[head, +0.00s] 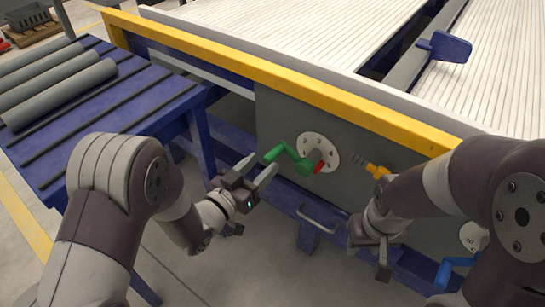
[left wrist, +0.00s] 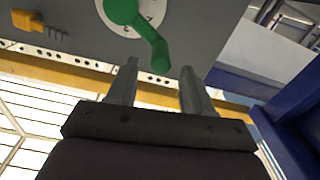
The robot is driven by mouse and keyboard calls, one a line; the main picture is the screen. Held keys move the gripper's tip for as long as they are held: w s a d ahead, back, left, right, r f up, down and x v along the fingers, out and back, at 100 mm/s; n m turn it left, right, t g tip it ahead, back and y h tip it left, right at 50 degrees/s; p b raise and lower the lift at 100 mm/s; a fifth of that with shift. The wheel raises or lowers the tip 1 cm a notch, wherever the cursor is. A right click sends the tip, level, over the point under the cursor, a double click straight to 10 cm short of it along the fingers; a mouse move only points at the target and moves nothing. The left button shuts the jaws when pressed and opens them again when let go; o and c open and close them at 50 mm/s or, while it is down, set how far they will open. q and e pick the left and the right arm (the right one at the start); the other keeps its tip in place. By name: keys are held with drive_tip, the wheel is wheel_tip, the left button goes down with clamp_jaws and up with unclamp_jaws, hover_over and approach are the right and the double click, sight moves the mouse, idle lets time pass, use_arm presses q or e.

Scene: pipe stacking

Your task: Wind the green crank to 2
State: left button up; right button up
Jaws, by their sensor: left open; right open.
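The green crank (head: 291,157) is mounted on a white round dial (head: 318,146) on the grey panel, its handle pointing left. A red mark (head: 319,167) shows beside the hub; I cannot read the numbers surely. My left gripper (head: 265,162) is open, its fingertips at the handle's free end. In the left wrist view the green handle (left wrist: 153,45) reaches down between the two tips of the left gripper (left wrist: 159,66), with space on both sides. My right gripper (head: 369,258) is open and empty, hanging low in front of the panel, right of the green crank.
A yellow knob with a spring (head: 377,171) is right of the dial, close to my right arm. A blue crank (head: 452,268) is at lower right. A yellow rail (head: 270,82) runs above the panel. Grey pipes (head: 58,92) lie on the blue rack at left.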

sight(266, 161)
use_arm(q)
drive_tip(key=b+x, duration=0.1)
drive_tip(key=x, duration=0.4)
drive_tip(key=shift+w+d, duration=0.15)
drive_tip(key=shift+w, duration=0.1)
clamp_jaws()
